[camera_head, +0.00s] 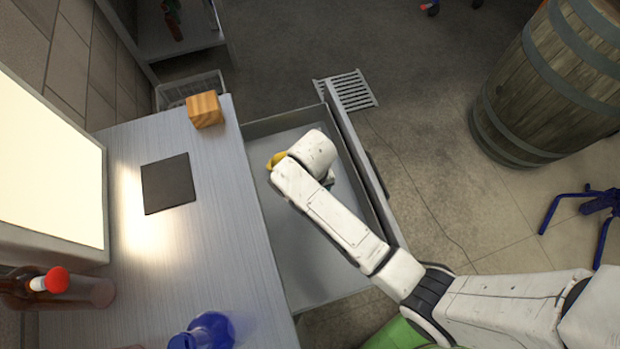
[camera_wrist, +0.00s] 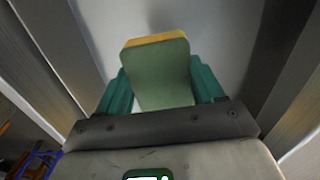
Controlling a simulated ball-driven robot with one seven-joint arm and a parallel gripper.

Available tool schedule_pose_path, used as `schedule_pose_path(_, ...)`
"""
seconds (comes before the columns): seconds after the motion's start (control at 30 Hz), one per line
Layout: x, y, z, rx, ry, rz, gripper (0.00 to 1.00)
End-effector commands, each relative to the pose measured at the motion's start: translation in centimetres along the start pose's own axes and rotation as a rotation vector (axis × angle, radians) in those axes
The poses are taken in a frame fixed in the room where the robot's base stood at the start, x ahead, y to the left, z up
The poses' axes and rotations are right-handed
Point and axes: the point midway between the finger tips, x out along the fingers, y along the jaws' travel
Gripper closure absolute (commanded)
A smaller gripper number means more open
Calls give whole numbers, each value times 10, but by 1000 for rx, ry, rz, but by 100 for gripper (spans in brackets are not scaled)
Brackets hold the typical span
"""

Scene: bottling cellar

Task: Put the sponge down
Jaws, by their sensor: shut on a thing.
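The sponge (camera_wrist: 160,76) is a block with a green face and a yellow edge. In the wrist view it stands between the two teal fingers of my gripper (camera_wrist: 163,88), which is shut on it. In the head view only a yellow bit of the sponge (camera_head: 277,160) shows past my wrist, over the open grey drawer (camera_head: 305,235). My arm hides most of the gripper there. I cannot tell whether the sponge touches the drawer floor.
The counter (camera_head: 215,225) left of the drawer holds a wooden block (camera_head: 205,109), a dark square mat (camera_head: 168,183), a blue flask (camera_head: 211,330) and a red-capped bottle (camera_head: 50,281). A barrel (camera_head: 548,85) stands right. The visible drawer floor looks empty.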

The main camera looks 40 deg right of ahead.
Motion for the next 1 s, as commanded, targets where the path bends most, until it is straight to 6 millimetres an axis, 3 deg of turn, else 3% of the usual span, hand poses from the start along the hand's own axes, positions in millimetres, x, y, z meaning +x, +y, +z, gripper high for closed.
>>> schedule_pose_path(0.17, -1, 1, 10, 65, -3, -1, 61)
schedule_pose_path(0.43, 44, 1, 10, 72, -3, -1, 61)
schedule_pose_path(0.83, 88, 0, 10, 71, -1, -1, 61)
schedule_pose_path(1.0, 97, 0, 10, 71, 0, -2, 61)
